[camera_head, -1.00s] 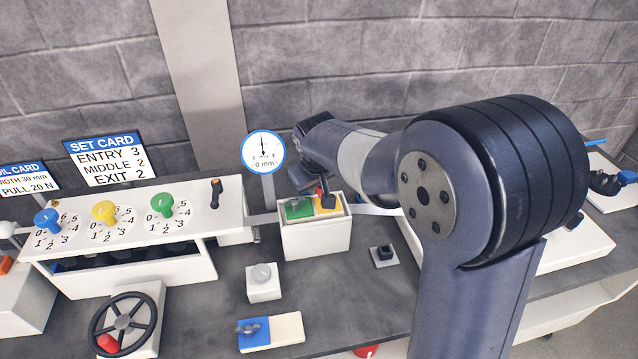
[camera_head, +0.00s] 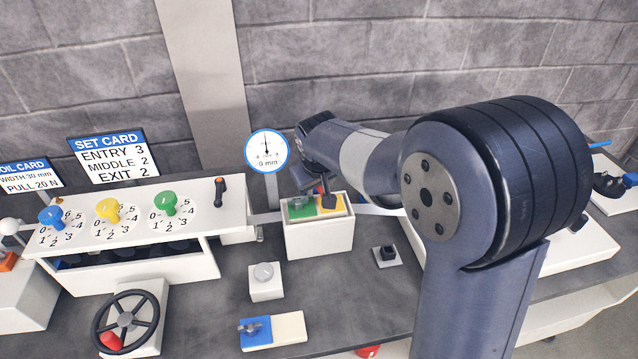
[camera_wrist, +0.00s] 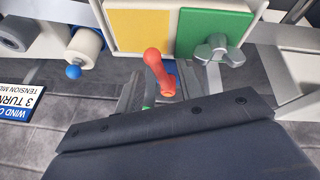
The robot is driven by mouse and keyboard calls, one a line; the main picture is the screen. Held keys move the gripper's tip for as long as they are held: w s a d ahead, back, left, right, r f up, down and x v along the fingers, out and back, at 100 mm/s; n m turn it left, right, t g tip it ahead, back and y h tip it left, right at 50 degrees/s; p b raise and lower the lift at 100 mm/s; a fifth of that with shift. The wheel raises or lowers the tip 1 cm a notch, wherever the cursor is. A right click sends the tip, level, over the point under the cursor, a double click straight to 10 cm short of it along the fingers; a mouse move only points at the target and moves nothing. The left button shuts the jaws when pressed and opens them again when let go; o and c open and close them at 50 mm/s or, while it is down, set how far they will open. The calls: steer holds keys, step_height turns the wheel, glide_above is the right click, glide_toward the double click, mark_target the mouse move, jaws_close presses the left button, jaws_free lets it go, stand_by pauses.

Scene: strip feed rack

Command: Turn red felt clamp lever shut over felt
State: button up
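The red lever (camera_wrist: 156,68) shows in the wrist view, in front of a box with a yellow panel (camera_wrist: 138,30) and a green panel (camera_wrist: 205,28). A grey wing nut (camera_wrist: 218,50) sits on the green one. My gripper (camera_wrist: 163,82) has its fingers on either side of the lever, apart, with gaps visible. In the head view, my gripper (camera_head: 324,186) is above the white box (camera_head: 319,238), close over its green and yellow top. The lever is hard to make out there. I cannot tell which part is the felt.
A dial gauge (camera_head: 266,150) stands left of my gripper. A white panel with blue, yellow and green knobs (camera_head: 168,203) is further left. A small knob block (camera_head: 265,281) and a blue-and-white block (camera_head: 272,331) lie in front. A strip runs past the box.

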steer(key=v, duration=1)
steer(key=shift+s+r, duration=0.2)
steer(key=shift+r, duration=0.15)
steer(key=shift+c, duration=0.5)
